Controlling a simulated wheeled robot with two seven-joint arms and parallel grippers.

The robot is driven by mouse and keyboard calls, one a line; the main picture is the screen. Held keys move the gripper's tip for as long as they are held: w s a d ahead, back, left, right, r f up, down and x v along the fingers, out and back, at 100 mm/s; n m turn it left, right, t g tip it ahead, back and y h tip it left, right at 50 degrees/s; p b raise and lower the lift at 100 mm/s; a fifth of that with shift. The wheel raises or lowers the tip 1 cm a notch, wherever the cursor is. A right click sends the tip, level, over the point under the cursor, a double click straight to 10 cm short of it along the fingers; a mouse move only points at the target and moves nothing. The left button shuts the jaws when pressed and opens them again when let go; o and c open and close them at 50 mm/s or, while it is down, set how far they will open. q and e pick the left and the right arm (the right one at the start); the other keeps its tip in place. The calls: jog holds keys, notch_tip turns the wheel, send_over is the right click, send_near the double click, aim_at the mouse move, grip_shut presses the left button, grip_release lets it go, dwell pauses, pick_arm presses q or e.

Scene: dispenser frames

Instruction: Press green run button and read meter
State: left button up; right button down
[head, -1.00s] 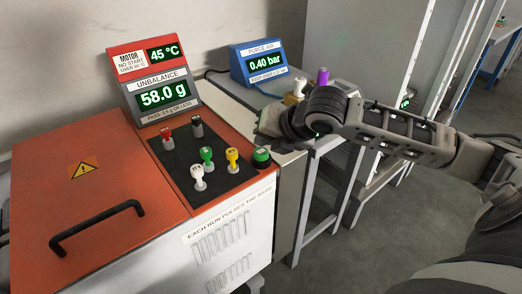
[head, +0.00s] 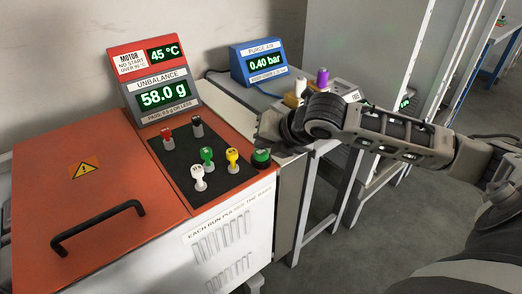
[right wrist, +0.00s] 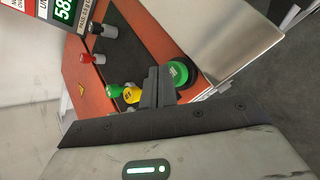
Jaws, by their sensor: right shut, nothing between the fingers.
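The green run button (head: 261,156), a round cap on a black base, sits at the right edge of the orange machine's black panel (head: 220,178). It also shows in the right wrist view (right wrist: 176,74). My right gripper (head: 266,128) is shut and empty, just above and behind the button in the head view. In the right wrist view its closed fingers (right wrist: 158,86) overlap the button's left side; I cannot tell whether they touch it. The unbalance meter (head: 163,94) reads 58.0 g, and the motor display (head: 163,54) above it reads 45 °C. My left gripper is out of view.
Red, dark, green, yellow and white knobs stand on the panel near the button; the yellow knob (head: 232,156) is closest. A blue purge air meter (head: 260,63) reads 0.40 bar. Gold and purple spools (head: 321,77) stand on the side table behind my right arm.

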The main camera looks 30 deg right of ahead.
jog(key=shift+f, duration=0.5)
dwell(0.6)
jog(key=shift+r+p, duration=0.95)
jog(key=shift+p, duration=0.35)
